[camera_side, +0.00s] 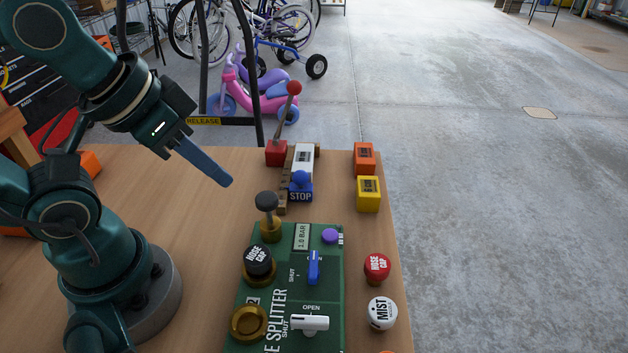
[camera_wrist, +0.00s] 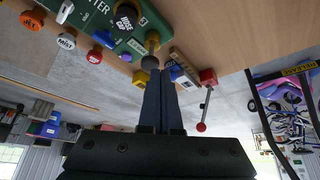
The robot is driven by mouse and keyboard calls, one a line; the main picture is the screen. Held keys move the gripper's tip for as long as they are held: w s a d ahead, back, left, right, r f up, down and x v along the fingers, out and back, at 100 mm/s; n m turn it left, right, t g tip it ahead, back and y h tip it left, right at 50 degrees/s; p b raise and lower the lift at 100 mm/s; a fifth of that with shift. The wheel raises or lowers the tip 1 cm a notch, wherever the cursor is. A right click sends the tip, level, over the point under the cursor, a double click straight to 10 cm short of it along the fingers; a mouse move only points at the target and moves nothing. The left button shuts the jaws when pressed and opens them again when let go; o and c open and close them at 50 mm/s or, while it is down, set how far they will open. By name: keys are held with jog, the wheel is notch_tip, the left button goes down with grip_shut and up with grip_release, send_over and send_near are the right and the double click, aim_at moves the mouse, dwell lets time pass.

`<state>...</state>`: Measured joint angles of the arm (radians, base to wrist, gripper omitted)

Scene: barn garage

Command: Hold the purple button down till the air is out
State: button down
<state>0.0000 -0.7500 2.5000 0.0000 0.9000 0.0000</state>
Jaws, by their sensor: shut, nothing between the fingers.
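The purple button (camera_side: 330,236) sits at the far right corner of the green hose splitter panel (camera_side: 285,285), beside a plate reading 1.0 BAR (camera_side: 302,237). It also shows in the wrist view as a small purple spot (camera_wrist: 126,57) at the panel's edge. My gripper (camera_side: 228,182) is shut and empty, in the air above the table, up and to the left of the button and apart from it. In the wrist view my gripper's fingers (camera_wrist: 160,72) lie side by side.
A grey-topped knob (camera_side: 266,201) stands at the panel's far left corner, between my fingers and the button. A blue lever (camera_side: 314,267) stands close to the button. A blue STOP block (camera_side: 300,190) and a red-balled lever (camera_side: 288,115) stand behind. Red (camera_side: 377,266) and white (camera_side: 382,312) caps lie right.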

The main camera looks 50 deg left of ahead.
dwell(0.4)
jog(key=w+a+r+m+t+y, duration=0.1)
jog(key=w+a+m+y, duration=0.15)
jog(key=m, duration=0.35)
jog(key=m+t+h, duration=0.3)
jog(key=m, duration=1.9)
send_over(330, 236)
jog(key=s, duration=0.1)
notch_tip(330, 236, down, 3)
jog(key=shift+r, duration=0.15)
jog(key=shift+a+f, duration=0.1)
jog(key=shift+f, duration=4.3)
